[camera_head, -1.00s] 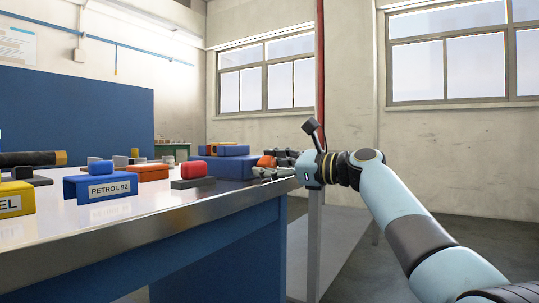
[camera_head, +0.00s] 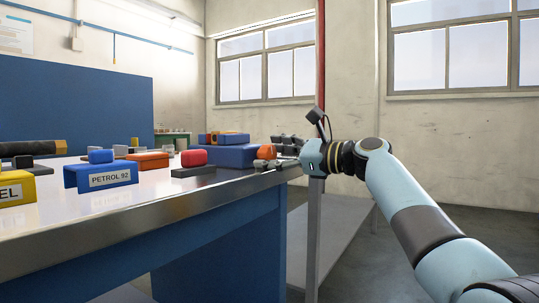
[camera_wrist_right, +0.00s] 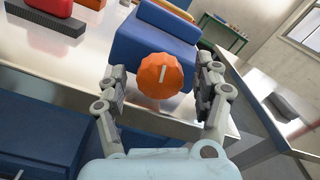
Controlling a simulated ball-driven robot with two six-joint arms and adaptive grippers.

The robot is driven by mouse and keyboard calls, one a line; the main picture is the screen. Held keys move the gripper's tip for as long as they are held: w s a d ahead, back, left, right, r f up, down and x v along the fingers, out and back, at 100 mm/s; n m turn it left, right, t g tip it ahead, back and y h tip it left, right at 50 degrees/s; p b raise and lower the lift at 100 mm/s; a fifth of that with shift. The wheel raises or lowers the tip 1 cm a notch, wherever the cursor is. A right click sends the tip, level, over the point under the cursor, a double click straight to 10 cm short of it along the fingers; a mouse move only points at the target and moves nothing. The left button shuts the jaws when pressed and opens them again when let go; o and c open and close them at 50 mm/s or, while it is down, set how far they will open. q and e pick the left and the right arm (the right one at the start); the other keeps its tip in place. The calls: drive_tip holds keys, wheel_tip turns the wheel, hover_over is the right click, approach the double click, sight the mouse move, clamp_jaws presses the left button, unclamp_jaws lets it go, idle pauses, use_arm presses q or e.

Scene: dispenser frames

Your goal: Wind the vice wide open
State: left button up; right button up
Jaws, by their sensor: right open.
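The blue vice (camera_head: 238,155) stands at the far right corner of the bench, with a smaller blue block on top of it. Its orange ribbed knob (camera_head: 268,152) faces my right arm. In the right wrist view the knob (camera_wrist_right: 160,76) has a pale line on its face, and the vice body (camera_wrist_right: 150,38) is behind it. My right gripper (camera_head: 272,152) is open, with one finger on each side of the knob. The wrist view shows gaps between the fingers and the knob. How far apart the vice jaws are, I cannot tell. My left gripper is not in view.
The metal-topped bench (camera_head: 140,219) also holds a blue PETROL 92 holder (camera_head: 97,177), a yellow holder (camera_head: 16,187), a red piece on a dark base (camera_head: 194,172) and other blocks. A green table (camera_head: 172,141) stands behind.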

drive_tip(key=v, duration=1.1)
